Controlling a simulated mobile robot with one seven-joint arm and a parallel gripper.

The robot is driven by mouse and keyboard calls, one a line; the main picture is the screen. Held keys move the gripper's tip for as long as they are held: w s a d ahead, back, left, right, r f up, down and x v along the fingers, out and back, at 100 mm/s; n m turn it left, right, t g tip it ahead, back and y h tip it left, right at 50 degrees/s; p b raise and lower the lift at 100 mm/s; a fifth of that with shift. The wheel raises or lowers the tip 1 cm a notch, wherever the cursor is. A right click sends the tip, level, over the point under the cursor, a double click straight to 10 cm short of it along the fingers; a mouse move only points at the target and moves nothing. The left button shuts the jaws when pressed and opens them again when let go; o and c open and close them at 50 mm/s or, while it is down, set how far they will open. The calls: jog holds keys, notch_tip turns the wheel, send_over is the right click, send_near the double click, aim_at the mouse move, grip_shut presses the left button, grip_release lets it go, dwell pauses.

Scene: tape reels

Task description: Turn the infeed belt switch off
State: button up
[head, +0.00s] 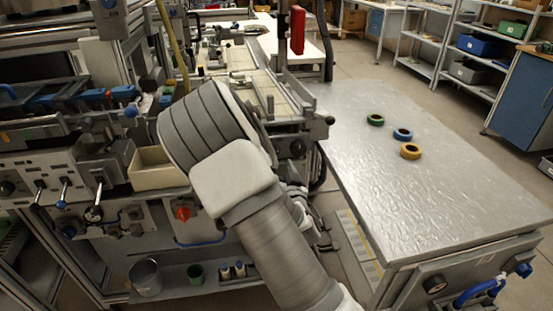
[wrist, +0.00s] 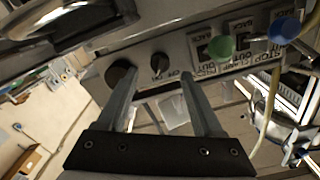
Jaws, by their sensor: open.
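A small black rotary switch (wrist: 160,63) sits on a grey control panel (wrist: 180,45) in the wrist view, with small lettering beside it too blurred to read surely. Its handle looks roughly upright in the picture; which setting it marks I cannot tell. My gripper (wrist: 158,76) is open and empty, its two fingers reaching toward the panel on either side of the switch, apparently without touching it. A larger round black knob (wrist: 120,75) is close beside the left fingertip. In the head view my arm hides the gripper and this panel.
Right of the switch, a green knob (wrist: 220,47) and a blue knob (wrist: 285,27) sit by labels. A cable hangs at the right. In the head view, a red switch (head: 183,213) is left of my arm; a metal table (head: 420,185) with three tape reels is right.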

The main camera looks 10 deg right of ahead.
aim_at(276, 153)
jog(key=shift+w, duration=2.15)
grip_shut()
